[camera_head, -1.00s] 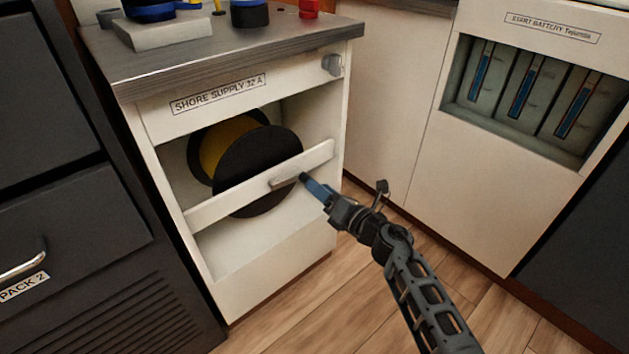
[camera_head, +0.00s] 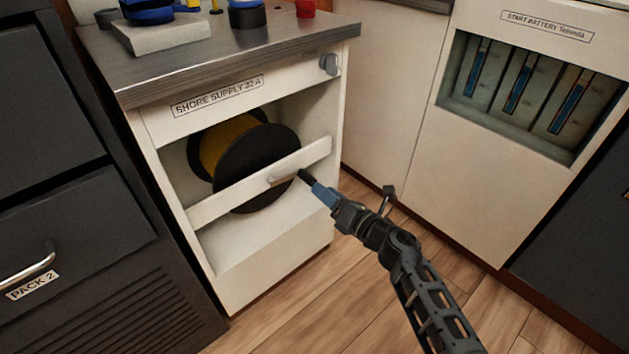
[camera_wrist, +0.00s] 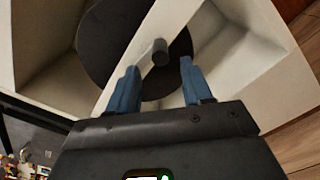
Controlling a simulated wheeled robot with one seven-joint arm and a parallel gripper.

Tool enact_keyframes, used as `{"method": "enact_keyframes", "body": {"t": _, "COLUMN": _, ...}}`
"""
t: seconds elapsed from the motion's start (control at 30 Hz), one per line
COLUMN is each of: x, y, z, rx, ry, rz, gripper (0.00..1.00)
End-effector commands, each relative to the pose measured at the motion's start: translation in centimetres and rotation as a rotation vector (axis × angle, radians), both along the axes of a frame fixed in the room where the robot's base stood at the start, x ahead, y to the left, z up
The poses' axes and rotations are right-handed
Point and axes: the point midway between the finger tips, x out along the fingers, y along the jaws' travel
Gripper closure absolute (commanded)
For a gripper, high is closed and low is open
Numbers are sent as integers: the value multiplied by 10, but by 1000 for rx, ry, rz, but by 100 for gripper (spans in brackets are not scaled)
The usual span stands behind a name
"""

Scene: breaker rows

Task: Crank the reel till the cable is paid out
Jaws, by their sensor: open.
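The cable reel (camera_head: 262,160) has black flanges with yellow cable wound between them, inside a white cabinet marked SHORE SUPPLY 32 A. A white bar (camera_head: 225,203) crosses in front of it. A light grey crank arm (camera_head: 281,179) lies along the bar, with a dark knob (camera_head: 307,179) sticking out at its right end. My gripper (camera_head: 318,189) is open at the outer end of the knob. In the wrist view the dark round knob (camera_wrist: 160,52) stands between and slightly beyond the two blue fingers of my gripper (camera_wrist: 160,72), with gaps on both sides.
The cabinet's worktop (camera_head: 290,40) carries several small items. A grey knob (camera_head: 330,64) sits at the cabinet's upper right. Dark drawers (camera_head: 75,225) stand at left, and a battery cabinet (camera_head: 450,140) at right. The wood floor (camera_head: 340,290) is clear.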

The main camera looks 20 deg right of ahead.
Motion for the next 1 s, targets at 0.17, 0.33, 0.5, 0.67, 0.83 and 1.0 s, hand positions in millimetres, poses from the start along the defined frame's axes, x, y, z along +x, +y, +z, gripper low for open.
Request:
{"method": "enact_keyframes", "body": {"t": 0.17, "x": 24, "y": 8, "z": -3, "rx": -3, "ry": -2, "rz": 2, "gripper": 50}}
{"method": "enact_keyframes", "body": {"t": 0.33, "x": 48, "y": 17, "z": -3, "rx": -2, "ry": -1, "rz": 4, "gripper": 50}}
{"method": "enact_keyframes", "body": {"t": 0.5, "x": 64, "y": 22, "z": -3, "rx": -1, "ry": 0, "rz": 3, "gripper": 50}}
{"method": "enact_keyframes", "body": {"t": 0.67, "x": 69, "y": 23, "z": -1, "rx": 0, "ry": 0, "rz": 1, "gripper": 50}}
{"method": "enact_keyframes", "body": {"t": 0.83, "x": 69, "y": 23, "z": -1, "rx": 0, "ry": 0, "rz": 1, "gripper": 50}}
{"method": "enact_keyframes", "body": {"t": 1.0, "x": 69, "y": 23, "z": -1, "rx": 0, "ry": 0, "rz": 1, "gripper": 64}}
